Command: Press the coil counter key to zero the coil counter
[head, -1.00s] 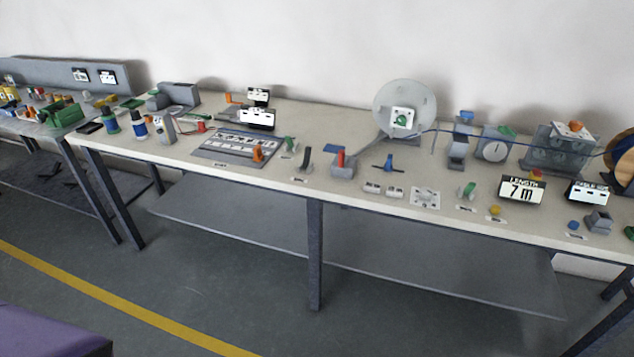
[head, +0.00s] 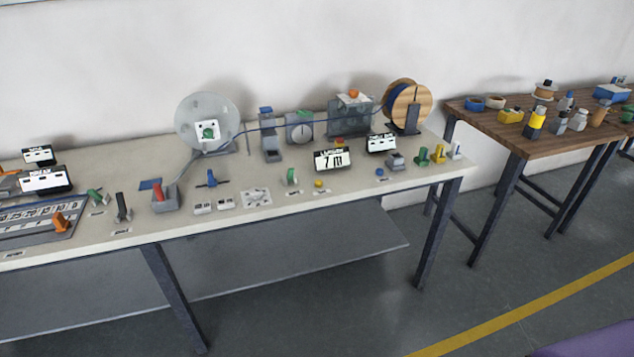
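A counter display (head: 333,160) on the long pale bench reads LENGTH 7 m. A small yellow knob (head: 319,184) sits on the bench in front of it. A second display (head: 381,143) stands to its right, its text too small to read. A small blue knob (head: 380,172) sits in front of that one, beside a grey block (head: 396,162). The labels by the knobs are too small to read, so I cannot tell which is the coil counter key. Neither of my grippers is in view.
Behind the displays stand a clear winding disc (head: 190,112), a grey machine (head: 349,118) with an orange knob, and a wooden spool (head: 409,105). A blue strand runs between disc and spool. A wooden table (head: 472,112) stands right, past a gap. Open floor (head: 380,300) lies in front.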

